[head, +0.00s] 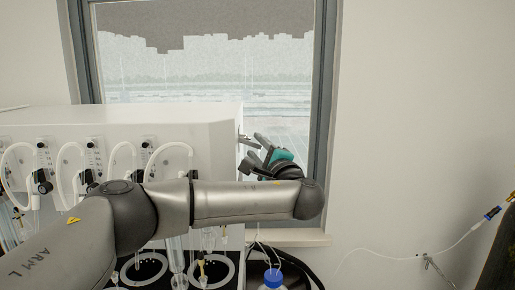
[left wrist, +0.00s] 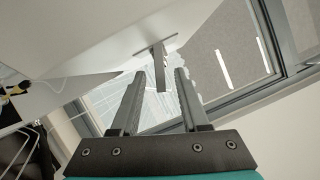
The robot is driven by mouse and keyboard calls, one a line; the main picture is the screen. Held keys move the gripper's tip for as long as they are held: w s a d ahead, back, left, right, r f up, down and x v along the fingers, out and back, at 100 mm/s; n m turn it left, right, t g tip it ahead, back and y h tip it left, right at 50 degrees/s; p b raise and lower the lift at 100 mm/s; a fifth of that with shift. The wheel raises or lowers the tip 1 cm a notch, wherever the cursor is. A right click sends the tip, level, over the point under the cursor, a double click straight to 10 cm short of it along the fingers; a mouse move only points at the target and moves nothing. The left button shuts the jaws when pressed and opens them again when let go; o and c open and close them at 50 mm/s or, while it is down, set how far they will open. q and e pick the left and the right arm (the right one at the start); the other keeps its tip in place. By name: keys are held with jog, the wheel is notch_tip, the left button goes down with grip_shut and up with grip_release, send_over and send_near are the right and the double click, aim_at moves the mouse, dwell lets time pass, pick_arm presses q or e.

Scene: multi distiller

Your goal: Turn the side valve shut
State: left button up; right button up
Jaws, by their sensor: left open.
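The side valve (head: 244,138) is a small metal lever on the right side wall of the white distiller cabinet (head: 225,150). In the left wrist view the valve (left wrist: 158,68) shows as a flat lever standing out from a plate on the white panel. My left gripper (head: 249,148) is beside that wall, open and empty, pointing at the valve. In the left wrist view its two dark fingertips (left wrist: 161,74) appear on either side of the lever, with gaps at both sides. I cannot tell exactly how deep the lever is between them. My right gripper is not in view.
A window (head: 280,80) is behind the cabinet's right side. The cabinet front carries several flow meters and white tubes (head: 68,165). A blue-capped bottle (head: 273,278) stands below my left arm. A thin cable (head: 400,257) runs along the right wall.

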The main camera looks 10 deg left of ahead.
pick_arm(q)
grip_shut()
jog(key=shift+f+m, duration=0.15)
jog(key=shift+m, duration=0.15)
dwell(0.4)
jog(key=shift+s+a+f+m+t+h+b, duration=0.1)
jog(key=shift+a+f+m+t+h+b, duration=0.3)
jog(key=shift+m, duration=0.9)
jog(key=shift+a+f+m+t+h, duration=0.15)
jog(key=shift+m+t, duration=0.5)
jog(key=shift+m, duration=0.65)
jog(key=shift+s+a+f+m+t+h+b, duration=0.2)
jog(key=shift+m+t, duration=0.35)
jog(key=shift+m, duration=0.75)
jog(key=shift+w, duration=0.15)
grip_release()
